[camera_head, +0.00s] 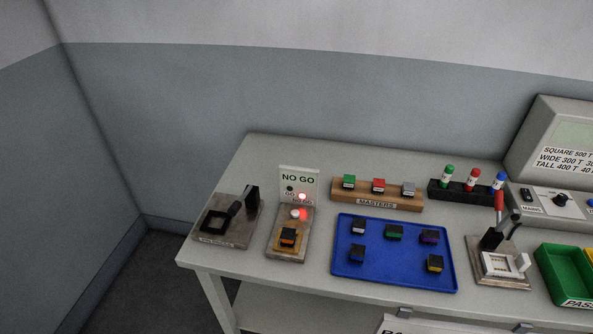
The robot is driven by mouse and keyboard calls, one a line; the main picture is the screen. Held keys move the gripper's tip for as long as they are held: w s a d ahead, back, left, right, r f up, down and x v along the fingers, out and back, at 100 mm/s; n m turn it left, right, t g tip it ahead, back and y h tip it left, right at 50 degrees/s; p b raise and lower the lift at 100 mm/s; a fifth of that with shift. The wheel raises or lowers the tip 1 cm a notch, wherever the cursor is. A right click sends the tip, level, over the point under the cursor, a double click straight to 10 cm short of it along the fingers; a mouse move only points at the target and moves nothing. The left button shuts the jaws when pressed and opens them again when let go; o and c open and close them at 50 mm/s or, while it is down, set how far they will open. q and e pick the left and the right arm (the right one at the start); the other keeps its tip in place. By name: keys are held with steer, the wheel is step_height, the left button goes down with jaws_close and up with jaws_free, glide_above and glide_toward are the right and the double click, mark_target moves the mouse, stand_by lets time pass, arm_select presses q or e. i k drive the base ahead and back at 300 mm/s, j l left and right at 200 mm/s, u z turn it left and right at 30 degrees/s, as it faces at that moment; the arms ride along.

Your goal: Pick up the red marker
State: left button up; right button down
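The red marker (472,179) stands upright in a black marker holder (440,192) at the back right of the table. It is the middle one of three, with a green marker (447,175) to its left and a blue marker (497,182) to its right. Neither of my grippers shows in the head view.
On the table (262,150) a wooden MASTERS block (338,197) stands left of the holder. A blue tray (345,274) with several small connectors lies in front. A press with a red-handled lever (499,203) rises just in front of the blue marker. A grey machine (530,140) stands at the right.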

mark_target(473, 175)
steer(key=z, duration=1.3)
steer(key=l, duration=0.15)
